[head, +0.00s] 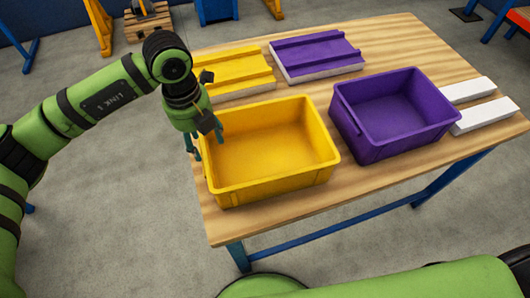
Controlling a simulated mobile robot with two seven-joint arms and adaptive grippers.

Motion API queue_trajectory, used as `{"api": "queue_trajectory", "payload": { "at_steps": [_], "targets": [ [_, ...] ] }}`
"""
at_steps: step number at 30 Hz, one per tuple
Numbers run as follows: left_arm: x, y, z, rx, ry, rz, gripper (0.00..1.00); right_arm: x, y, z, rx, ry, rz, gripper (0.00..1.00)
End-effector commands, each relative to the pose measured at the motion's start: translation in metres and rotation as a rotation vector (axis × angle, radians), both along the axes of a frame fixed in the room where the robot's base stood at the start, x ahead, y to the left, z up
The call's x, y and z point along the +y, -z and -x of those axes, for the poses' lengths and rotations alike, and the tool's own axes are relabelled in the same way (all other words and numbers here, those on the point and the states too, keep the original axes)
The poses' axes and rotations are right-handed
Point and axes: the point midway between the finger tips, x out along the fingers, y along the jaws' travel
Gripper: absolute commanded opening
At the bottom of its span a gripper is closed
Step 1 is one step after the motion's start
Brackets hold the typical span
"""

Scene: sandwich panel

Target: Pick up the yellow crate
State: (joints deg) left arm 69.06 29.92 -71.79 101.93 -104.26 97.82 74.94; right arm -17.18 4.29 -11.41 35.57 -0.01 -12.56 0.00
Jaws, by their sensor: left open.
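The yellow crate (265,193) stands upright and empty on the wooden table, near its front left corner. My left gripper (207,143) is open, pointing down at the crate's left wall near the back left corner. Its fingers appear to be on either side of that wall, one outside and one over the inside. I cannot tell whether they touch the crate. My right gripper is not in view; a green arm part of mine crosses the bottom right.
A purple crate (437,140) stands just right of the yellow one. Behind are a yellow panel (237,66) and a purple panel (316,50) on white bases. White strips (484,117) lie at the right. The wooden table (392,38) has blue legs; its back right is clear.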

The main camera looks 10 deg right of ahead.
Motion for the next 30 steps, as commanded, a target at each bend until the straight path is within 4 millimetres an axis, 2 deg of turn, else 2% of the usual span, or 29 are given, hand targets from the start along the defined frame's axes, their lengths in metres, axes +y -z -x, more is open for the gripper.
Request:
{"api": "queue_trajectory", "payload": {
  "at_steps": [3,10,14,18,26,27,29,30],
  "targets": [
    [0.015,0.002,-0.006,-0.014,-0.028,-0.062,0.57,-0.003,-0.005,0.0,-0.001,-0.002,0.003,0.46],
    [0.018,0.025,-0.008,-0.013,-0.029,-0.065,0.57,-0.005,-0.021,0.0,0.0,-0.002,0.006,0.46],
    [0.02,0.045,-0.01,-0.011,-0.027,-0.063,0.57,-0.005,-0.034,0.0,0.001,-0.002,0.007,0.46],
    [0.019,0.063,-0.01,-0.013,-0.026,-0.062,0.57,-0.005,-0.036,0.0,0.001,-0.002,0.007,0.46],
    [0.018,0.068,-0.011,-0.016,-0.024,-0.06,0.57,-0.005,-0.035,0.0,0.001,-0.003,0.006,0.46],
    [0.018,0.068,-0.011,-0.016,-0.024,-0.06,0.49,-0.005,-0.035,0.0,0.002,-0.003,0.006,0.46],
    [0.018,0.068,-0.011,-0.016,-0.024,-0.059,0.25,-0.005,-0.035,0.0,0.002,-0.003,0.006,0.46],
    [0.018,0.068,-0.011,-0.016,-0.024,-0.059,0.09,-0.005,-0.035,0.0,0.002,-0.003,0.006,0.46]
  ]
}}
